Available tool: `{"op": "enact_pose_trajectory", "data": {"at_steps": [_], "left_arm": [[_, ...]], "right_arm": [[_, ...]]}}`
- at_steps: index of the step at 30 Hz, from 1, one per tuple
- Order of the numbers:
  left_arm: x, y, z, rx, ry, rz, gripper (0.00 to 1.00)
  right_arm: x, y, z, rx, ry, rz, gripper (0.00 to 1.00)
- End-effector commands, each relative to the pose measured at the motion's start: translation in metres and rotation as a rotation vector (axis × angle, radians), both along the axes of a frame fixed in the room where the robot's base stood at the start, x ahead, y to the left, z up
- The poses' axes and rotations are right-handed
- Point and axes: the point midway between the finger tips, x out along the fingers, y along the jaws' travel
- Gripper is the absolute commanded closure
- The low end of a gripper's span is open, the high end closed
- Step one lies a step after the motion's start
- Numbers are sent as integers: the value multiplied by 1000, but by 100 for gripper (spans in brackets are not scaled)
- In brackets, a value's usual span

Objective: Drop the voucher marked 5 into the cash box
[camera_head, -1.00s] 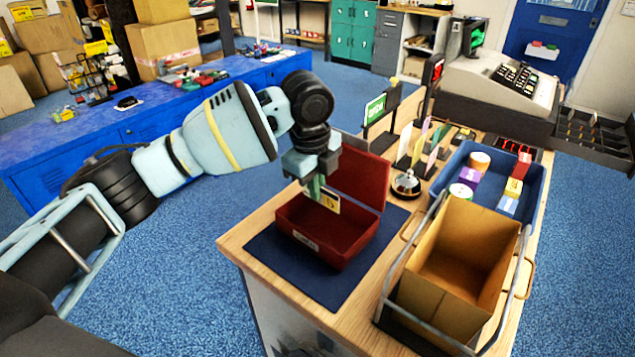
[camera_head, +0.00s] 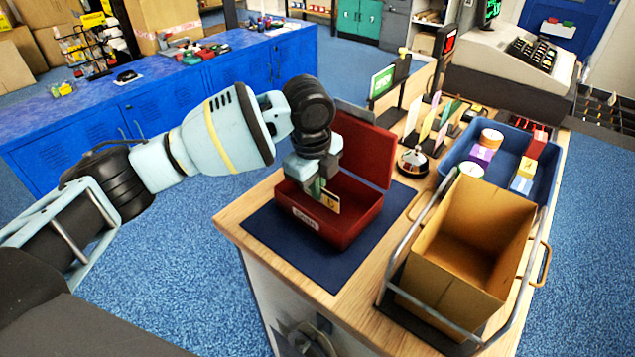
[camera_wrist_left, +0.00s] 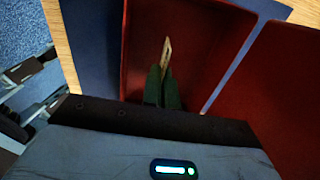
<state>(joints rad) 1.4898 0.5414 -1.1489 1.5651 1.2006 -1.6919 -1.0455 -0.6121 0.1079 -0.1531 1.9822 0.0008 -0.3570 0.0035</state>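The red cash box (camera_head: 311,228) stands on a dark blue mat with its lid (camera_head: 365,150) raised. My left gripper (camera_head: 318,189) points down into the open box. It is shut on the voucher (camera_head: 331,201), a small yellowish card with a dark mark, seemingly a 5. In the left wrist view the voucher (camera_wrist_left: 167,50) shows nearly edge-on between the green fingertips (camera_wrist_left: 162,85), over the red box interior (camera_wrist_left: 140,40). I cannot tell whether the voucher touches the box floor. My right gripper is not in view.
An open carton (camera_head: 465,250) in a metal frame stands right of the box. A bell (camera_head: 413,161) and a rack of cards (camera_head: 432,120) stand behind. A blue tray (camera_head: 545,190) holds small goods. The mat (camera_head: 290,252) is bare in front.

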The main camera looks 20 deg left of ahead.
Motion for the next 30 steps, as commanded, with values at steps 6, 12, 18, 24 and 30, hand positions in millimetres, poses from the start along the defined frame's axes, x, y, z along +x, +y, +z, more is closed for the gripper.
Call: {"op": "enact_pose_trajectory", "data": {"at_steps": [6, 12, 18, 24, 30], "left_arm": [[0, 0, 0, 0, 0, 0, 85], [0, 0, 0, -1, 1, 0, 74], [0, 0, 3, -1, 0, 0, 74], [-2, 1, 27, -1, -3, 0, 74], [-6, 2, 59, -1, -2, 0, 74]], "right_arm": [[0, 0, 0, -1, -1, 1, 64], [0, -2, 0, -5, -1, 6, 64], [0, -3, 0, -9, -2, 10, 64], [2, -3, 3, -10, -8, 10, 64], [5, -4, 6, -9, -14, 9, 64]]}}
